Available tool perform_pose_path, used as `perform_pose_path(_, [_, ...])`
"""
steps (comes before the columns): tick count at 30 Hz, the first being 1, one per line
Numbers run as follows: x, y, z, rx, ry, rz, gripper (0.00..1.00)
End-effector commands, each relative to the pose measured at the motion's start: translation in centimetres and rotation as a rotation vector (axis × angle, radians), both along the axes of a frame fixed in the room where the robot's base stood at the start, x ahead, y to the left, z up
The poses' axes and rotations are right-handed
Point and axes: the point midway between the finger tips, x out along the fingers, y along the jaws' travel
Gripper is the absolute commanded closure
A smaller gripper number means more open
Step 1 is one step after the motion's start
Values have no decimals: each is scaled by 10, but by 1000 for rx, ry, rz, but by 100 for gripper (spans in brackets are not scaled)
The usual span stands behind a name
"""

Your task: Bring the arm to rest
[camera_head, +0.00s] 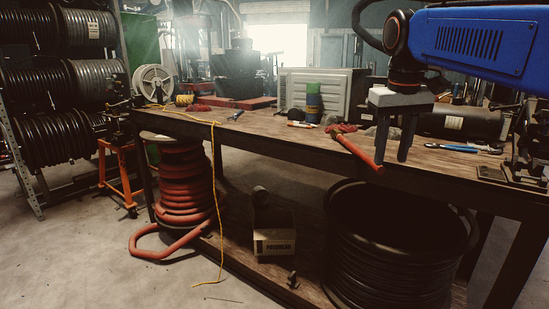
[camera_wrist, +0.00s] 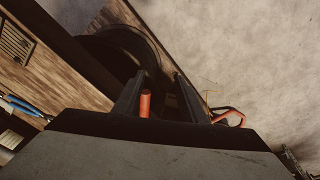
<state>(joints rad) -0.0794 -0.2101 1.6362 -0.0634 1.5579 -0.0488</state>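My gripper (camera_head: 391,160) points down at the front edge of the workbench (camera_head: 270,133), below the blue arm. Its two dark fingers stand apart with nothing clamped between them. In the wrist view the gripper (camera_wrist: 160,75) also shows its fingers spread.
A blue-handled tool (camera_head: 452,147) and a dark vise-like fixture (camera_head: 515,165) lie to the right. A green-topped can (camera_head: 313,103) stands behind the wrench. A large black hose coil (camera_head: 390,260) sits below the bench, beside a cardboard box (camera_head: 274,242). Open floor lies in front.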

Motion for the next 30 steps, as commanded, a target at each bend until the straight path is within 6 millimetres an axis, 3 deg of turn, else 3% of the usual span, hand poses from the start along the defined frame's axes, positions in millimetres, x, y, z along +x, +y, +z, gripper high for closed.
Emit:
perform_pose_path(1, [-16, -3, -11, 5, -15, -5, 62])
perform_pose_path(11, [-100, -12, -101, 37, -109, -40, 62])
perform_pose_path(21, [-182, -18, -213, 69, -206, -82, 62])
perform_pose_path(25, [-204, -18, -247, 78, -233, -95, 62])
perform_pose_path(30, [-218, -19, -271, 83, -253, -104, 62])
